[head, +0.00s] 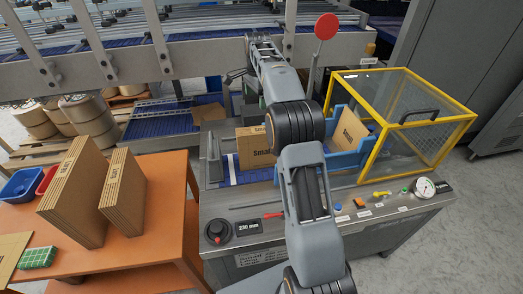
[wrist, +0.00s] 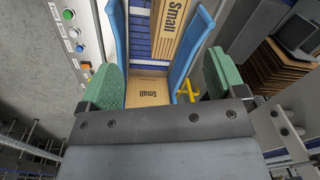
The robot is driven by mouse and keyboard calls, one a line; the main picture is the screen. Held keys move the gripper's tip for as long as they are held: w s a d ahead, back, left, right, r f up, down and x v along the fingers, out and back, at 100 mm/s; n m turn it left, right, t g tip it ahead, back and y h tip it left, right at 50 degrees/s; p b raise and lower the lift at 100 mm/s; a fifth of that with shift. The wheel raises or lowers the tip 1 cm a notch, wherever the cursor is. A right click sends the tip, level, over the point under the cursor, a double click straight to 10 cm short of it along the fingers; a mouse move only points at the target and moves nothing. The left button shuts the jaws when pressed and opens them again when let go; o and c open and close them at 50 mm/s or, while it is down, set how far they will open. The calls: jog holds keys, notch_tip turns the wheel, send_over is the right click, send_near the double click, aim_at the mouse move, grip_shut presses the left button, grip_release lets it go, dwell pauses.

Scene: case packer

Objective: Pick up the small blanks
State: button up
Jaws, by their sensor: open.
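Brown cardboard blanks printed "Small" stand in the case packer: one (head: 250,147) left of my arm and one (head: 348,131) to its right, by the blue guides. In the wrist view a "Small" blank (wrist: 176,32) stands between two blue guides, and a flat "Small" face (wrist: 148,92) shows nearer. My gripper (wrist: 162,80) is open, its green pads wide apart with nothing held between them. The cardboard lies beyond the pads. In the head view my arm mostly hides the gripper. Two bundles of blanks, a larger one (head: 82,190) and a smaller one (head: 124,192), stand on the orange table.
The orange table (head: 160,215) also holds blue (head: 20,185) and red bins and a green item (head: 38,257). A yellow-framed clear guard (head: 425,110) stands right of the blue guides. A red disc on a post (head: 326,26) rises near my arm. Controls line the packer's front.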

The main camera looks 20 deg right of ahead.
aim_at(262, 129)
jog(key=w+d+f+m+b, duration=0.1)
jog(key=f, duration=0.4)
jog(key=w+d+f+m+b, duration=0.1)
jog(key=f, duration=0.4)
jog(key=w+d+f+m+b, duration=0.1)
jog(key=f+m, duration=0.1)
jog(key=f, duration=0.2)
jog(key=shift+w+d+f+g, duration=0.2)
jog(key=shift+w+f+g, duration=0.05)
jog(key=shift+f+g, duration=0.15)
jog(key=shift+w+a+f, duration=0.1)
jog(key=shift+w+f, duration=0.05)
jog(key=shift+f, duration=2.9)
jog(key=shift+c, duration=0.4)
jog(key=c, duration=1.5)
grip_shut()
jog(key=shift+r, duration=0.15)
